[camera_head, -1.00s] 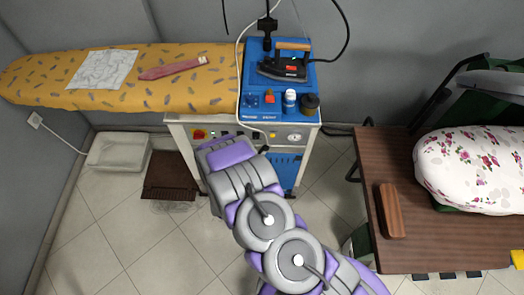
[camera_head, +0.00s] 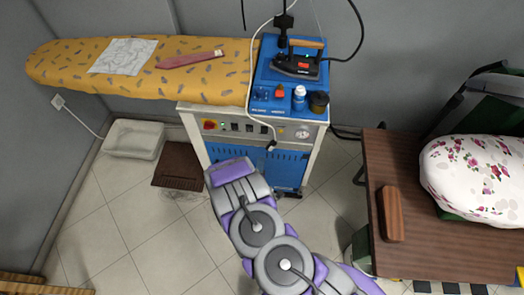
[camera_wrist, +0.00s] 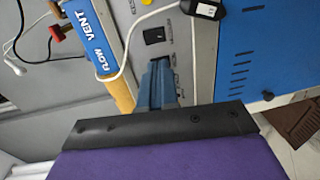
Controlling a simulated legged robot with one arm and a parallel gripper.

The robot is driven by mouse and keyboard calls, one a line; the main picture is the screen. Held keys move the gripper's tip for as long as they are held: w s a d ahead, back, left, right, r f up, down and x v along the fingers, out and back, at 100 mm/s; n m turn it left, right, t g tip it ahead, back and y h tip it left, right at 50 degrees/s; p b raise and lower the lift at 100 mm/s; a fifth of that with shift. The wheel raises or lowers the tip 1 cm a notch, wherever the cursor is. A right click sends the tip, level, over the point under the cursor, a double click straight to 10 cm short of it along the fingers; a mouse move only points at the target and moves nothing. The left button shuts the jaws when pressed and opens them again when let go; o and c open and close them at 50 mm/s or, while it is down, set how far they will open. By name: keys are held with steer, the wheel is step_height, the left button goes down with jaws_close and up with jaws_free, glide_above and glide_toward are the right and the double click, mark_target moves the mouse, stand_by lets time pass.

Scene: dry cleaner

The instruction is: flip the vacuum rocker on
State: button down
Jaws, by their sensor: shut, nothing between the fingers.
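The control panel (camera_head: 250,128) is on the front of the ironing unit. It carries a row of small dark rockers (camera_head: 235,126), a red knob on yellow (camera_head: 209,124) and a round gauge (camera_head: 302,133). I cannot read which rocker is the vacuum one, or its position. In the wrist view a black rocker (camera_wrist: 154,36) shows on the pale panel, just beyond my gripper (camera_wrist: 162,66). The gripper is shut and empty, pointing at the panel; its tips partly cover another dark spot there. I cannot tell whether they touch it. In the head view my wrist hides the fingers.
A white cable (camera_head: 250,65) hangs over the panel, ending in a dark plug (camera_wrist: 203,8). An iron (camera_head: 298,66) and bottles stand on the blue top (camera_head: 262,92). The ironing board (camera_head: 120,75) extends left.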

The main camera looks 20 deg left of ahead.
mark_target(263, 133)
steer(key=b+x, duration=0.2)
steer(key=x, duration=1.1)
steer(key=shift+a+f+b, duration=0.1)
steer(key=shift+a+b, duration=0.05)
steer(key=shift+b, duration=0.25)
steer(key=shift+w+a+f, duration=0.15)
steer(key=shift+a, duration=0.2)
